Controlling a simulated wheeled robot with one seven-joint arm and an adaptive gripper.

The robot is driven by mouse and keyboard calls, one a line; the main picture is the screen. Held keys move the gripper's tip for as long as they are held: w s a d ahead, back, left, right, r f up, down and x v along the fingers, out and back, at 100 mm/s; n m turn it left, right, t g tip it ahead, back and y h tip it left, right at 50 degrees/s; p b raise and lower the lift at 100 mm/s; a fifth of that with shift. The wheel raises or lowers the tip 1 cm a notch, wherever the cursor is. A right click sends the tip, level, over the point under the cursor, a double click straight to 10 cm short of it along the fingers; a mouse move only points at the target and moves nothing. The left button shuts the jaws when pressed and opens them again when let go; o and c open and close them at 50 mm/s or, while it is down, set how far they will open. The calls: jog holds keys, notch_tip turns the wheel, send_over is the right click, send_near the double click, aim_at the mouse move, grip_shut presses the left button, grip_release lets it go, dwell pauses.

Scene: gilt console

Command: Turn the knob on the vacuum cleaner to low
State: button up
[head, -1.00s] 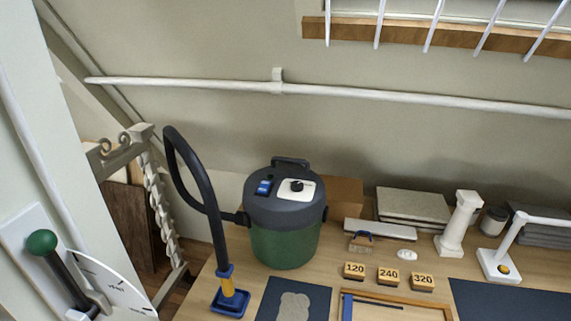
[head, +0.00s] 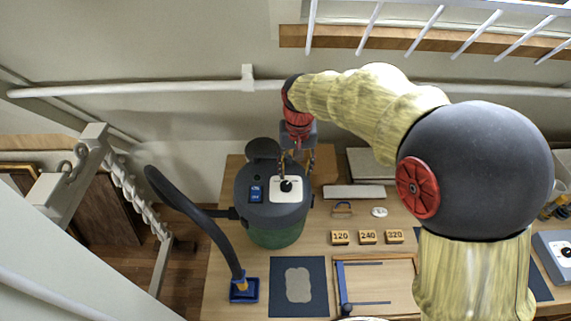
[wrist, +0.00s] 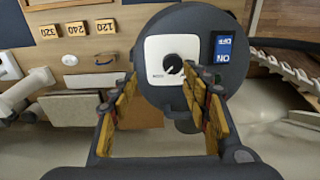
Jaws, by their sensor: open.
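The vacuum cleaner (head: 277,237) has a green drum and a dark grey lid and stands upright on the wooden table. Its black round knob (head: 286,186) sits on a white square plate on the lid. The knob also shows in the wrist view (wrist: 173,64), with a pale pointer mark and small lettering that I cannot read surely. A blue rocker switch (head: 255,193) is beside the plate. My gripper (head: 296,168) hangs over the lid, pointing down. In the wrist view its open fingers (wrist: 161,82) are empty, and the knob appears just beyond the tips, nearer the right one. No contact shows.
A black hose (head: 200,222) curves left of the drum to a blue floor nozzle (head: 244,290). Blocks marked 120 (head: 340,238), 240 and 320 stand to the right. A wall pipe (head: 170,88) runs behind. A white rack hangs above at upper right.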

aim_at(286, 184)
jog(key=shift+w+a+f+p, duration=0.2)
jog(key=shift+w+a+p, duration=0.55)
jog(key=shift+a+p, duration=0.25)
jog(key=shift+w+a+f+g, duration=0.2)
jog(key=shift+a+f+g, duration=0.1)
jog(key=shift+f, duration=0.2)
notch_tip(286, 184, down, 8)
jog(key=shift+r+p, duration=0.2)
jog(key=shift+p, duration=0.4)
jog(key=shift+c, duration=1.2)
jog(key=c, duration=0.9)
